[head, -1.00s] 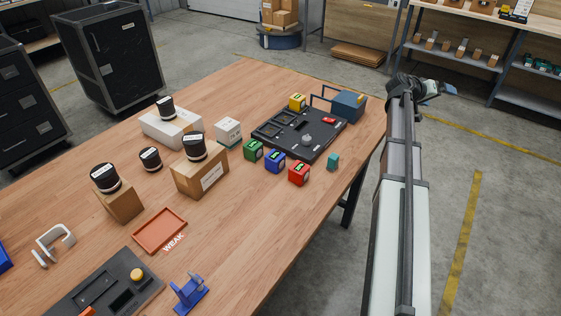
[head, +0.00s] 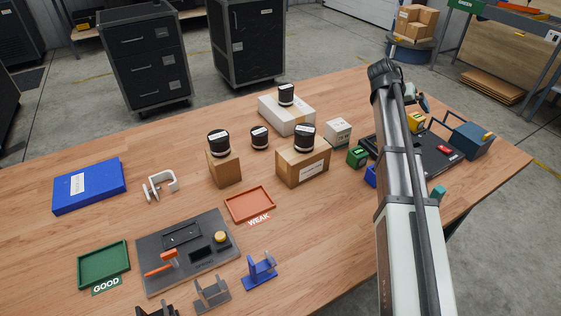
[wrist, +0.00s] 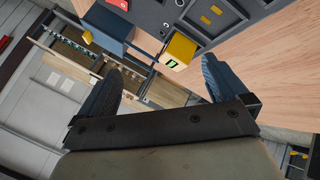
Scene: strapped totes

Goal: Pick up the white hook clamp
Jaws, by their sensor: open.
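The white hook clamp (head: 161,185) lies on the wooden table at the left in the head view, right of a blue box and clear of other things. It does not show in the wrist view. My arm reaches up over the right side of the table. My gripper (wrist: 165,90) shows in the wrist view with its two dark fingers spread apart and nothing between them touching. It is far to the right of the clamp, near the table's right end. In the head view its fingers are mostly hidden behind the arm.
A blue box (head: 90,186), an orange tray (head: 250,216), a green tray (head: 126,265) and a dark panel (head: 146,246) surround the clamp's area. Boxes with black-lidded jars stand mid-table. A yellow cube (wrist: 180,50) shows near my gripper. Bare wood lies between clamp and cardboard boxes.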

